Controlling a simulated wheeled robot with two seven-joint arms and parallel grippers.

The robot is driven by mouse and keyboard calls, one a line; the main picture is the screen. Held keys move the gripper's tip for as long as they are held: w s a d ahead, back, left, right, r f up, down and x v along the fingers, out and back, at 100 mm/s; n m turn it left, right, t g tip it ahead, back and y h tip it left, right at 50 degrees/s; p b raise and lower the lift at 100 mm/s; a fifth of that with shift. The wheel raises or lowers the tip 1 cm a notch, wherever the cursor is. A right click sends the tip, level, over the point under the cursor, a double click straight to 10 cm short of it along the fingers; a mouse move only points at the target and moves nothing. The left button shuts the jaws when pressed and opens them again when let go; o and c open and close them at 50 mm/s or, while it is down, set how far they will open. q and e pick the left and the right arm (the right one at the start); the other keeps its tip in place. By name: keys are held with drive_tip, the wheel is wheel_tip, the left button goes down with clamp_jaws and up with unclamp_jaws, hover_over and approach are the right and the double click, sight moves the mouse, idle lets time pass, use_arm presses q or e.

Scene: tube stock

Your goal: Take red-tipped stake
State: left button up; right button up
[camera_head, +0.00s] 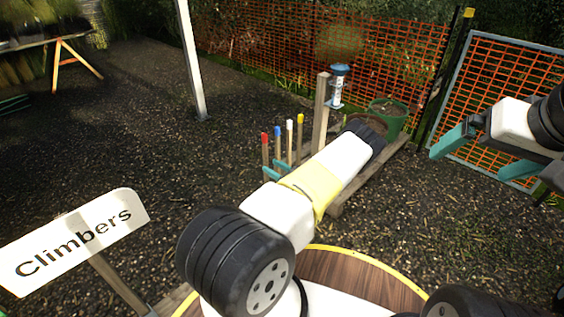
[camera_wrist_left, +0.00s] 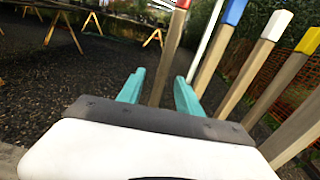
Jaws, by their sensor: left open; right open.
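The red-tipped stake (camera_head: 265,152) stands upright at the left end of a row of wooden stakes. In the left wrist view the red-tipped stake (camera_wrist_left: 170,52) rises between the two teal fingers of my open left gripper (camera_wrist_left: 159,92), with gaps on both sides. Its lower part is hidden behind the gripper body. In the head view my left gripper (camera_head: 272,173) is mostly hidden by my arm, with teal showing low at the stake. My right gripper (camera_head: 487,154) is open and empty at the right, far from the stakes.
Blue-tipped (camera_head: 277,142), white-tipped (camera_head: 289,140) and yellow-tipped (camera_head: 299,137) stakes stand close to the right. Behind are a post (camera_head: 320,110) with a feeder (camera_head: 338,88) and a green pot (camera_head: 392,122). A "Climbers" sign (camera_head: 75,240) stands front left.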

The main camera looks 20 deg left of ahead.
use_arm(q)
drive_tip(key=shift+w+f+m, duration=0.1)
drive_tip(key=shift+f+m, duration=0.2)
drive_tip(key=shift+f, duration=0.1)
drive_tip(key=shift+w+a+f, duration=0.1)
drive_tip(key=shift+w+a, duration=0.05)
drive_tip(key=shift+a, duration=0.1)
drive_tip(key=x, duration=0.7)
drive_tip(key=shift+r, duration=0.25)
drive_tip(key=shift+w+a, duration=0.15)
clamp_jaws()
idle(0.5)
